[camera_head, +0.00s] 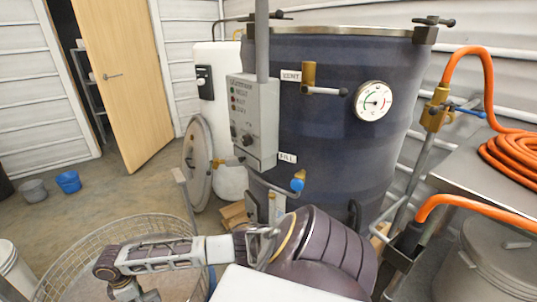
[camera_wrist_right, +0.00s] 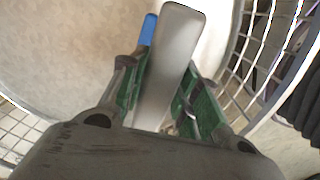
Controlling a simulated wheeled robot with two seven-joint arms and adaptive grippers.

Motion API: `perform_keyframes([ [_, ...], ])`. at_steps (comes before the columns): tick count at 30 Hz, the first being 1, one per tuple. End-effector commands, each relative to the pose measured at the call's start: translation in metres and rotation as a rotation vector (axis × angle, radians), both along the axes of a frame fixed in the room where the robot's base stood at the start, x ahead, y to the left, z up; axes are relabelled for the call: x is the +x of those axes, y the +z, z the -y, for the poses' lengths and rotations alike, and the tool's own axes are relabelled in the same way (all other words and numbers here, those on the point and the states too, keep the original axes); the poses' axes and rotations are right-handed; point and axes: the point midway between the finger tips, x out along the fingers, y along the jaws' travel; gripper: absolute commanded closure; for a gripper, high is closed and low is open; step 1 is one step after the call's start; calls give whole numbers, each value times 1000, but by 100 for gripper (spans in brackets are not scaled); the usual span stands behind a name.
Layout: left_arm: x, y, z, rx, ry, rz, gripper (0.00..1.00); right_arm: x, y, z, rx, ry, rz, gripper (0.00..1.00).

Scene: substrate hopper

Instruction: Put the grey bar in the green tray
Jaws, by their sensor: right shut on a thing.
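The grey bar (camera_wrist_right: 172,50) shows in the right wrist view as a smooth, flat, rounded-end piece. My right gripper (camera_wrist_right: 166,75) is shut on it, with its green-lined fingers on either side and the bar's end sticking out beyond them. In the head view my right arm reaches left across the bottom, and its hand is over the wire basket (camera_head: 72,262). The bar cannot be made out in the head view. I cannot identify a green tray in either view. My left gripper is not in view.
A large dark blue vessel (camera_head: 325,140) with a dial and a control box (camera_head: 254,125) stands behind my arm. A steel table with an orange hose (camera_head: 508,155) is at right. Blue (camera_head: 68,182) and grey (camera_head: 33,190) buckets stand on open floor at left.

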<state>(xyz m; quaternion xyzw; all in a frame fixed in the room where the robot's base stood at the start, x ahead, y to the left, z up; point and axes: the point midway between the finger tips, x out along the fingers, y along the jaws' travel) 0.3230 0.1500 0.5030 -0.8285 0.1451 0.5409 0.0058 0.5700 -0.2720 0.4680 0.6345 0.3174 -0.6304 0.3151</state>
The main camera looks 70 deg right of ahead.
Motion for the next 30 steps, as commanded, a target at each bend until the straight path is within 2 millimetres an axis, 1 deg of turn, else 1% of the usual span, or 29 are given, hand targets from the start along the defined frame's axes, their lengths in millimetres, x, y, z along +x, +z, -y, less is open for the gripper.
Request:
perform_keyframes([
  [10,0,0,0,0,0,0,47,11,25,-10,7,-119,8,96],
  [20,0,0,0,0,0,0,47,22,64,-25,16,-322,10,96],
  [30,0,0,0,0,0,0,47,28,102,-39,18,-533,7,96],
])
